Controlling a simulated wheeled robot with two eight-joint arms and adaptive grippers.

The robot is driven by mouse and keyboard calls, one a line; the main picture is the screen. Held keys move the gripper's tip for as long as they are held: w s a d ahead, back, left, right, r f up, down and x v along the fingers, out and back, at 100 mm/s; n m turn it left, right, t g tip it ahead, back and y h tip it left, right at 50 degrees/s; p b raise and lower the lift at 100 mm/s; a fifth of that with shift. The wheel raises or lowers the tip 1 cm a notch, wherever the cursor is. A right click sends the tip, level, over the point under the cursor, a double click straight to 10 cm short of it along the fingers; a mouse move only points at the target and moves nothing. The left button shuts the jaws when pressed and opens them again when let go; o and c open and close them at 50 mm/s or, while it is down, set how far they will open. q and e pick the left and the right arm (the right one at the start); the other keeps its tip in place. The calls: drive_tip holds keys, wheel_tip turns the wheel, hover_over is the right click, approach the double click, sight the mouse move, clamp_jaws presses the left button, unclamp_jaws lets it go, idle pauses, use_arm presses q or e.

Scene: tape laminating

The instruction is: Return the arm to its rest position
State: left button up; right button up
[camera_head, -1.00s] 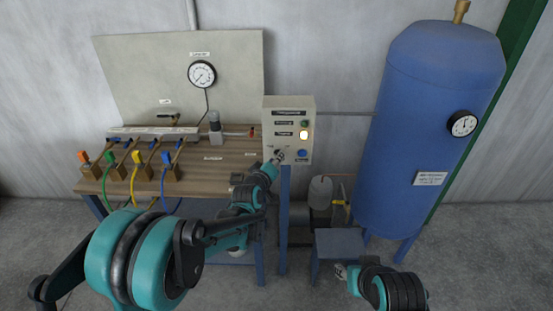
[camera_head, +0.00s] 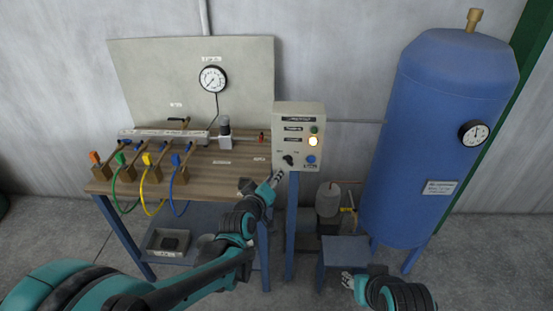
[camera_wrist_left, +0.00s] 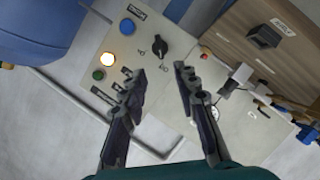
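My left gripper (camera_head: 277,179) is just in front of and below the control box (camera_head: 299,119) in the head view, apart from the black selector knob (camera_head: 289,160). In the left wrist view my left gripper (camera_wrist_left: 160,70) has its two fingers spread with nothing between them.
The wooden bench (camera_head: 220,176) carries several valves with coloured hoses. A gauge (camera_head: 213,79) is on the back board. The blue tank (camera_head: 437,140) stands at right, and a small blue-grey stand (camera_head: 345,251) stands below. A tray (camera_head: 168,256) lies on the lower shelf.

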use_arm(q)
drive_tip(key=s+a+f+m+g+y, duration=0.1)
drive_tip(key=s+a, duration=0.3)
drive_tip(key=s, duration=0.5)
drive_tip(key=s+a+f+m+g+y, duration=0.2)
drive_tip(key=s+a+m+g, duration=0.1)
drive_tip(key=s, duration=0.7)
drive_tip(key=s+a+f+m+g+y, duration=0.1)
drive_tip(key=s+a+m+g, duration=0.1)
drive_tip(key=s+a, duration=0.4)
drive_tip(key=s+g, duration=0.1)
drive_tip(key=s, duration=0.2)
drive_tip(key=shift+s+a+f, duration=0.2)
drive_tip(key=shift+a+f, duration=0.2)
